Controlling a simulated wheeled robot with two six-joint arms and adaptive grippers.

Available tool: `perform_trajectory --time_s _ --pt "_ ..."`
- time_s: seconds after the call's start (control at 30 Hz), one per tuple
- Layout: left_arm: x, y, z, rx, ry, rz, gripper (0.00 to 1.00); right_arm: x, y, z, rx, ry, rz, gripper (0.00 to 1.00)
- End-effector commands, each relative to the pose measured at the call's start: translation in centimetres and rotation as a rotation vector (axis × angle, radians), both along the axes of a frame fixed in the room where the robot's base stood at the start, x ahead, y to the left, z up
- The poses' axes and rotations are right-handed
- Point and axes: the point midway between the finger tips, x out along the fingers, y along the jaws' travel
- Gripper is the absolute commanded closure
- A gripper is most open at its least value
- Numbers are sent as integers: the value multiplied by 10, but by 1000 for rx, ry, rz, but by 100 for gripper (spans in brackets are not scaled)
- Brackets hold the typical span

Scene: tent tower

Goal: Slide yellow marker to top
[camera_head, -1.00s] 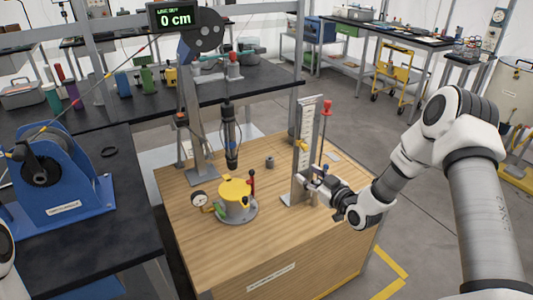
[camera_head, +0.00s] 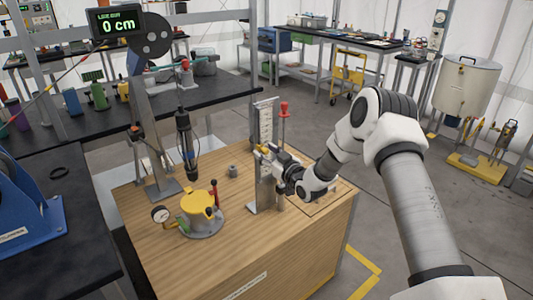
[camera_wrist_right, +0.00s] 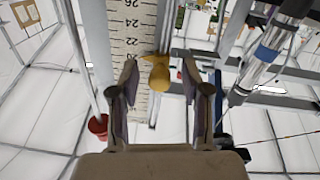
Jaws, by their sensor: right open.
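The yellow marker (camera_head: 262,149) sits about midway up the upright white scale (camera_head: 266,118) on the wooden-topped bench. I see gaps between the fingers and the marker's knob. My left gripper is out of view.
A red-knobbed rod (camera_head: 284,108) stands just right of the scale. A yellow-topped pot (camera_head: 199,203) with a gauge (camera_head: 160,214) stands left on the bench, below a hanging dark cylinder (camera_head: 185,140). A display (camera_head: 116,22) reads 0 cm.

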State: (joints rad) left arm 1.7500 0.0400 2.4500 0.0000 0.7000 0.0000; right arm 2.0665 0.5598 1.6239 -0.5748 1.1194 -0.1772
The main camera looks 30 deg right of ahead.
Motion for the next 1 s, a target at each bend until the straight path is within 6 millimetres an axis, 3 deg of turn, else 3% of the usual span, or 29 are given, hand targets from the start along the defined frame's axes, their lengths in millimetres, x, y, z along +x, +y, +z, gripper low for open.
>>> perform_trajectory --time_s 0.07,0.1,0.2,0.47,0.8,1.0 --pt "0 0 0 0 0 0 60 0 0 0 0 0 0 56" --pt "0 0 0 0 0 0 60 0 0 0 0 0 0 70" --pt "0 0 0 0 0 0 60 0 0 0 0 0 0 100" --pt "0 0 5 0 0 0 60 0 0 9 -1 -3 -1 100" --pt "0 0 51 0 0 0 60 0 0 92 -1 -5 0 100" --pt "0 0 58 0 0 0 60 0 0 110 -1 -3 -1 100"
